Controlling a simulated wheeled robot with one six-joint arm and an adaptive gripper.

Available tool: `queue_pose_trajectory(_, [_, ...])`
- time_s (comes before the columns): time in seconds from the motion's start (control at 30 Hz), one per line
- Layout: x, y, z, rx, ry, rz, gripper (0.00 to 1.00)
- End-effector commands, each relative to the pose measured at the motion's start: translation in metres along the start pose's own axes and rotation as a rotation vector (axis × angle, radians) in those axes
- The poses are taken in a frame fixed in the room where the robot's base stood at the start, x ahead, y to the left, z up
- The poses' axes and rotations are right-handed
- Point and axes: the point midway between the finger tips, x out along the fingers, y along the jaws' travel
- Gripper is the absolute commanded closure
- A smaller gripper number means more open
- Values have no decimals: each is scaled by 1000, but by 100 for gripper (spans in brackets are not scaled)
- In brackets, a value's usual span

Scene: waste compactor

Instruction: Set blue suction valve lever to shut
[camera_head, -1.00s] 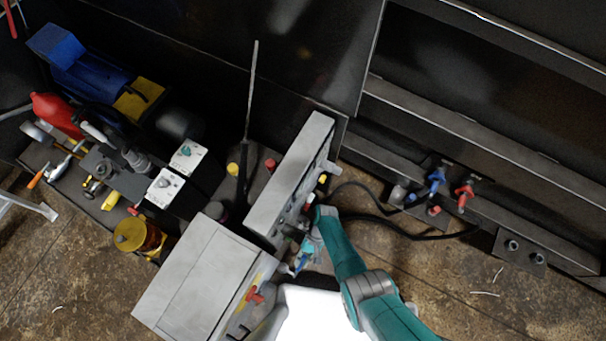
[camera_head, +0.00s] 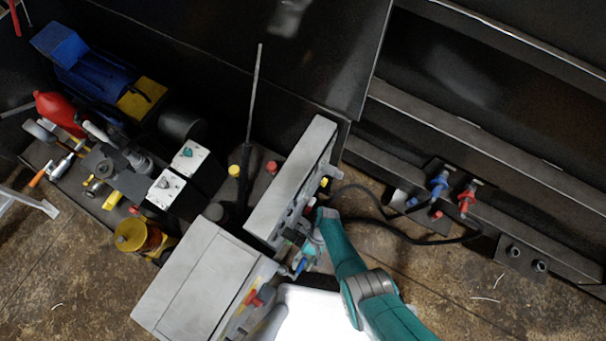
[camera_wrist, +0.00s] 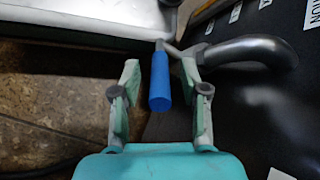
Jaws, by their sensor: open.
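A blue lever grip (camera_wrist: 160,82) hangs between the two fingers of my open gripper (camera_wrist: 160,100) in the wrist view, with a gap visible on each side. Its upper end meets a grey metal part just below a pale cabinet edge. In the head view my gripper (camera_head: 304,258) is beside the grey control cabinets, with a small blue piece (camera_head: 300,266) at its fingers. My own arm hides part of this area, and I cannot tell the lever's valve position.
A curved grey metal handle (camera_wrist: 245,50) is close to the right finger. A red lever (camera_head: 254,298) sits on the front grey cabinet (camera_head: 195,280). Blue (camera_head: 438,184) and red (camera_head: 466,200) fittings with black hoses are at right. Open floor lies at lower right.

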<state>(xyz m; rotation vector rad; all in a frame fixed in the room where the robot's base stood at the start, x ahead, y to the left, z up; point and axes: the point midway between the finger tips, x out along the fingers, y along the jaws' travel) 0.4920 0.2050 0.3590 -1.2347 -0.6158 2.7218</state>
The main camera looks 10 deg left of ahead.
Motion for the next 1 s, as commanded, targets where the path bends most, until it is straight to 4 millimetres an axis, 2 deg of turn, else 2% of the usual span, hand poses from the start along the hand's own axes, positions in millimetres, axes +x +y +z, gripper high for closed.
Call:
queue_pose_trajectory(0.27, [-18, 0, -1, 0, 2, -2, 56])
queue_pose_trajectory(0.37, [-32, 0, 0, -1, 4, -1, 56])
queue_pose_trajectory(0.7, [-97, 0, -1, 0, 3, -1, 56])
queue_pose_trajectory(0.83, [-111, 0, -1, 0, 1, 0, 56])
queue_pose_trajectory(1.0, [-119, 0, 0, 0, 0, 0, 56])
